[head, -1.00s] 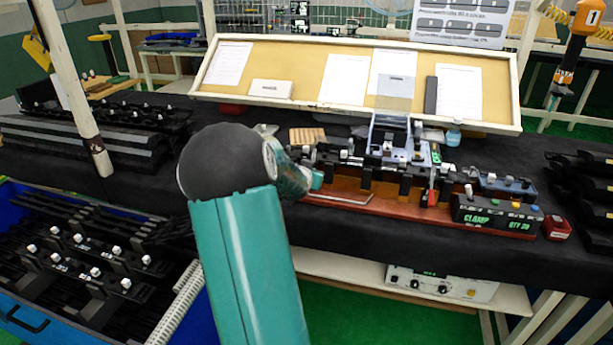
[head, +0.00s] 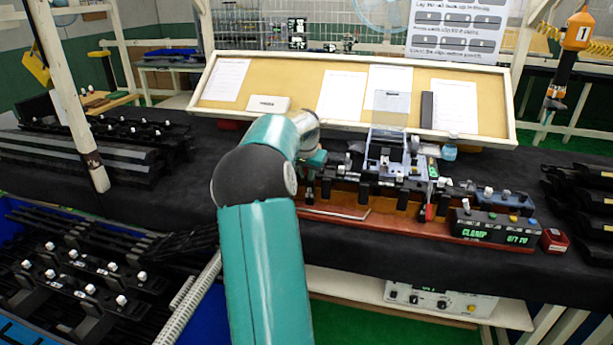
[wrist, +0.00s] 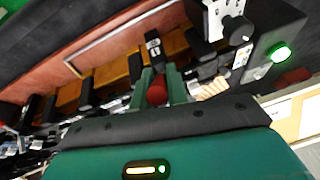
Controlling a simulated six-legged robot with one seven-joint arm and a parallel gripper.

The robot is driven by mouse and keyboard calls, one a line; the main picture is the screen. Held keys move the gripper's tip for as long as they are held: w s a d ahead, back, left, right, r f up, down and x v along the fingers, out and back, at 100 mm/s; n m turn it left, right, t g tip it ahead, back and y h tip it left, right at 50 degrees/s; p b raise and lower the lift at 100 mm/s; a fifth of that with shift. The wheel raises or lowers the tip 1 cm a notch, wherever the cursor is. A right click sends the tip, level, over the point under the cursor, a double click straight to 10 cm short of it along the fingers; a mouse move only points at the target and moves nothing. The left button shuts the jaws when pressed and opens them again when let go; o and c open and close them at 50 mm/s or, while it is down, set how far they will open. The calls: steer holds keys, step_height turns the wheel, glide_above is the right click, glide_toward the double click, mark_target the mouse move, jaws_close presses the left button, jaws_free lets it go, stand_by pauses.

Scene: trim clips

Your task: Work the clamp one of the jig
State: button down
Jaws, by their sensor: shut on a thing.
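The jig (head: 400,221) is a long orange-brown board on the black-covered table, with several black holders and a grey-blue fixture (head: 384,150) under a clear raised plate. In the head view my gripper (head: 314,164) is at the jig's left end, partly hidden by my own arm. In the wrist view my gripper (wrist: 157,88) has its two green fingers on either side of a red clamp handle (wrist: 157,93), closed on it. The rest of that clamp is mostly hidden by the fingers. Another red handle (head: 427,213) hangs at the jig's middle right.
A black control box (head: 494,229) with a green display reading "CLAMP" stands at the jig's right front. In the wrist view, a dark box with a lit green light (wrist: 281,53) is close to the fingers. Black trim parts (head: 583,190) are stacked at right; a blue bin (head: 229,300) is below left.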

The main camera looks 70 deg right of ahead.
steer(key=shift+d+r+y, duration=0.1)
steer(key=shift+y, duration=0.2)
steer(key=c, duration=1.4)
jaws_free()
steer(key=v, duration=1.3)
steer(key=shift+r, duration=0.35)
